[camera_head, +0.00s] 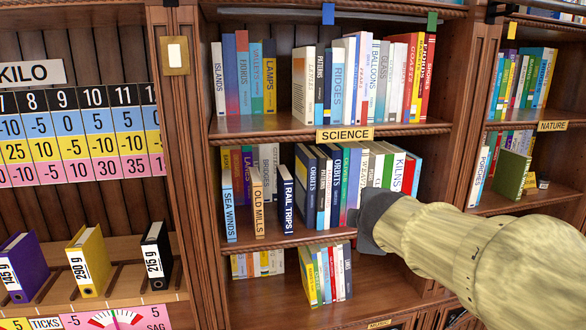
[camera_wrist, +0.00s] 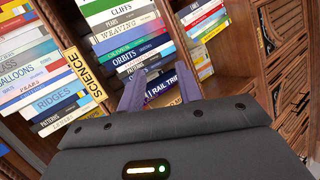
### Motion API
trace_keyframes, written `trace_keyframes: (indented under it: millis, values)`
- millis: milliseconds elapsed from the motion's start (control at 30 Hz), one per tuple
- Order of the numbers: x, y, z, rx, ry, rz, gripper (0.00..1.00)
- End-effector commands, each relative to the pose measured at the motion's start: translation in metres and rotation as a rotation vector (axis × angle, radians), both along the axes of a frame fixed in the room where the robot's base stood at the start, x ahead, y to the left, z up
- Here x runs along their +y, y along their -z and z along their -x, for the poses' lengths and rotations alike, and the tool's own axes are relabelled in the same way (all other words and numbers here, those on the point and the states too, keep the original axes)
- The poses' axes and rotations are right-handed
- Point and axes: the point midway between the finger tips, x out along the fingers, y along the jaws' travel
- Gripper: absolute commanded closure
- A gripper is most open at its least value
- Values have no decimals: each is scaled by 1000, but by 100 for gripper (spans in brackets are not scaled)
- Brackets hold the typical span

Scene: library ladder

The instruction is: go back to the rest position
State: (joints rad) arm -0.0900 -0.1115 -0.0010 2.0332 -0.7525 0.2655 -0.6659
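My gripper (camera_head: 366,222) is in front of the middle science shelf, right of the protruding books. Its fingers are hidden in the head view. In the wrist view my gripper (camera_wrist: 160,84) shows two fingers spread apart with nothing held between them. The dark RAIL TRIPS book (camera_head: 286,206) stands upright at the shelf's front, left of my gripper and apart from it. It also shows beyond the fingers in the wrist view (camera_wrist: 174,82). OLD MILLS (camera_head: 258,208) and SEA WINDS (camera_head: 229,210) stand farther left, also at the front.
The SCIENCE sign (camera_head: 345,135) is on the shelf edge above. Wooden uprights (camera_head: 470,100) flank the bookcase. At left, a chart board (camera_head: 80,135) hangs above yellow (camera_head: 90,262), purple (camera_head: 22,266) and black (camera_head: 156,254) weight-labelled binders. The lower shelf (camera_head: 385,285) has free room at right.

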Motion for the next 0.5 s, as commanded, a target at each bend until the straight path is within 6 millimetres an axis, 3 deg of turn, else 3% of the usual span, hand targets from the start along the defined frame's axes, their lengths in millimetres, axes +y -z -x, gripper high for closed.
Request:
trace_keyframes:
  millis: [33,100,300,400,500]
  values:
    - [-4,32,9,65,64,-92,65]
    - [-7,72,24,150,172,-232,65]
    - [-13,177,89,379,562,-599,65]
    - [-12,220,130,478,796,-755,65]
    - [-9,248,164,543,995,-866,65]
